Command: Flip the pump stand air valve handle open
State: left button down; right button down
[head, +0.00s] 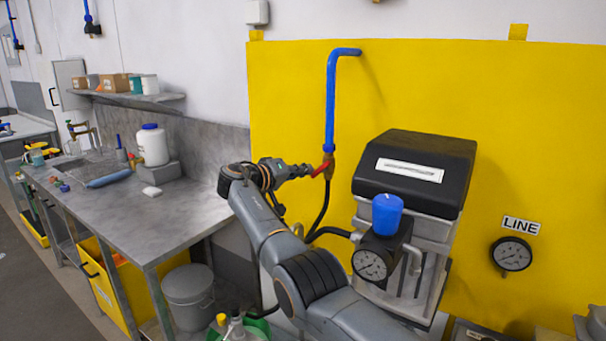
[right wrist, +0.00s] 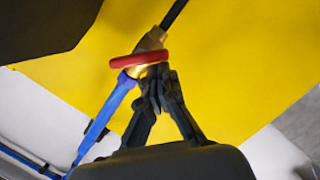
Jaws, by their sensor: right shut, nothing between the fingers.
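The air valve is a small brass body (head: 329,158) at the lower end of a blue pipe (head: 331,105), in front of the yellow panel. Its red handle (head: 321,169) slants down and left from the brass in the head view. In the right wrist view the red handle (right wrist: 138,60) lies across the pipe line, beside the brass body (right wrist: 151,40). My right gripper (head: 307,170) is shut and empty, with its fingertips right at the handle. The fingertips in the wrist view (right wrist: 159,82) overlap the handle's edge; I cannot tell whether they touch. My left gripper is out of view.
A pump stand with a black top (head: 415,150), a blue cap (head: 387,213) and a gauge (head: 370,264) stands right of my right arm. A black hose (head: 322,212) hangs below the valve. A grey workbench (head: 180,215) is at left. The panel above the pump is clear.

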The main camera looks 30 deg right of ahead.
jog(key=f+n+b, duration=0.1)
jog(key=n+h+b, duration=0.1)
jog(key=n+b, duration=0.1)
jog(key=shift+s+f, duration=0.2)
jog(key=shift+f, duration=0.2)
jog(key=shift+d+f+n+b, duration=0.1)
jog(key=shift+n+b, duration=0.2)
jog(key=shift+n, duration=0.3)
jog(key=shift+s, duration=0.1)
jog(key=shift+s+f+b, duration=0.1)
jog(key=shift+b, duration=0.2)
jog(key=shift+d, duration=0.1)
dwell(0.5)
